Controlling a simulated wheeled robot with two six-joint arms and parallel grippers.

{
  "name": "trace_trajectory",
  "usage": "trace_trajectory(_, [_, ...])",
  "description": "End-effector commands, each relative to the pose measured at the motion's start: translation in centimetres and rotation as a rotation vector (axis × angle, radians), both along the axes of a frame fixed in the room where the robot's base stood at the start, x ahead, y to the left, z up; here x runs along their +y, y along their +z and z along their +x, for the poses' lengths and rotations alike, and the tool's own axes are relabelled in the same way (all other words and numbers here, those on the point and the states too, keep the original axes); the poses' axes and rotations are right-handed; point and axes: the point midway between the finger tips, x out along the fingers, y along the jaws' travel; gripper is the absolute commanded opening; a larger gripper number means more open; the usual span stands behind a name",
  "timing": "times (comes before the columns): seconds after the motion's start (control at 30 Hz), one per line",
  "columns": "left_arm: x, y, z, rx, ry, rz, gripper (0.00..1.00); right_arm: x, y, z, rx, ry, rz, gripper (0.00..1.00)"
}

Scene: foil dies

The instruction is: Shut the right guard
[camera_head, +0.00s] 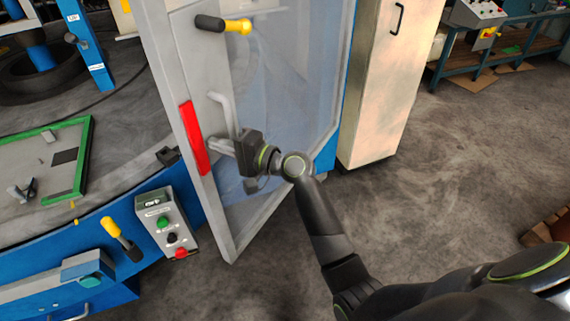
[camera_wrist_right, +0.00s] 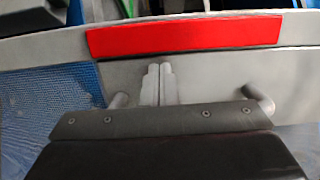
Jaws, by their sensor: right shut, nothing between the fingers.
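The right guard (camera_head: 212,205) is a grey-framed door with a clear panel, standing swung out from the blue machine at an angle. A red strip (camera_head: 194,138) runs along its edge, with a grey bar handle (camera_head: 222,108) beside it. My right gripper (camera_head: 220,146) is shut and empty, at the lower part of the handle and close to the guard's frame. In the right wrist view, the shut fingers (camera_wrist_right: 158,82) point at the guard below the red strip (camera_wrist_right: 185,36), between the handle's two ends (camera_wrist_right: 262,98). The middle of the handle is hidden there. I cannot tell whether the fingers touch the guard.
A round table (camera_head: 110,160) with a green-framed plate (camera_head: 86,160) lies left of the guard. A button box (camera_head: 168,228) and a yellow-and-black lever (camera_head: 122,238) are at the machine's front. A pale cabinet (camera_head: 385,80) stands behind the guard.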

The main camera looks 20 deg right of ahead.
Motion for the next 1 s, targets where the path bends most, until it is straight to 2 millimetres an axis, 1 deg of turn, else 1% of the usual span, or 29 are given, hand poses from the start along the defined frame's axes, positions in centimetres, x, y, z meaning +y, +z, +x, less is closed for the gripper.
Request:
trace_trajectory(0.03, [0.0, 0.1, 0.0, -0.001, 0.0, 0.0, 0.36, 0.5, 1.4, 0.3, -0.019, 0.002, 0.022, 0.0])
trace_trajectory(0.2, [0.0, -0.1, 0.1, -0.001, 0.0, 0.0, 0.36, 0.2, 1.4, 0.0, -0.022, 0.002, 0.022, 0.0])
trace_trajectory(0.37, [0.0, -0.7, 0.1, -0.002, 0.0, 0.0, 0.36, -1.2, 1.2, -1.3, -0.024, 0.001, 0.021, 0.0])
trace_trajectory(0.67, [0.7, -2.5, 0.9, -0.011, -0.005, 0.008, 0.36, -6.1, 0.5, -6.0, -0.019, -0.002, 0.009, 0.0])
trace_trajectory(0.8, [0.6, -3.2, 0.6, -0.007, -0.004, 0.008, 0.36, -8.2, 0.4, -8.1, -0.018, -0.002, 0.007, 0.0])
trace_trajectory(1.0, [0.0, -4.1, 0.1, -0.002, 0.0, 0.0, 0.36, -10.6, 0.2, -10.4, -0.014, -0.004, 0.006, 0.0])
